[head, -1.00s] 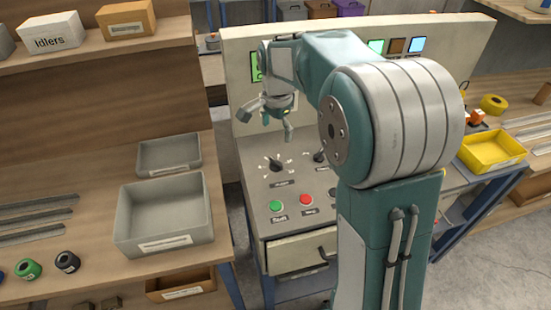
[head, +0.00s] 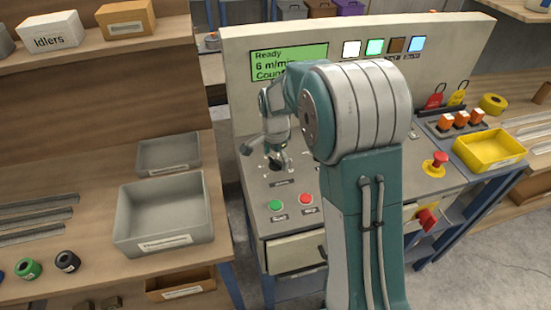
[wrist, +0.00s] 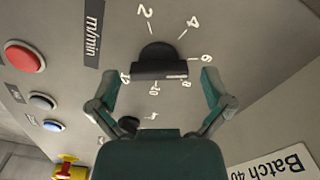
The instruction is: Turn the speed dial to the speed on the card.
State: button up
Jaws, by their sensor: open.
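The speed dial is a black knob with a raised bar (wrist: 160,62), ringed by numbers from 2 to 12 on the grey panel. A white mark on the bar's right end points toward the 6 and 8 side. In the head view the dial (head: 279,164) is partly hidden by my gripper (head: 263,151). In the wrist view my gripper (wrist: 160,88) is open, with one finger on each side of the dial; I cannot tell whether they touch it. A card (wrist: 278,168) shows "Batch 40", its rest cut off. The green display (head: 270,62) reads "Ready" and "6 m/min".
A green button (head: 275,205) and a red button (head: 306,199) sit in front of the dial. A red emergency stop (head: 438,160) is at the panel's right. Grey bins (head: 203,222) stand on the left bench. My arm covers the panel's middle.

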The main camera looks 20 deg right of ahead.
jog(key=c, duration=1)
jog(key=shift+c, duration=0.2)
jog(key=shift+n, duration=0.3)
jog(key=n, duration=0.9)
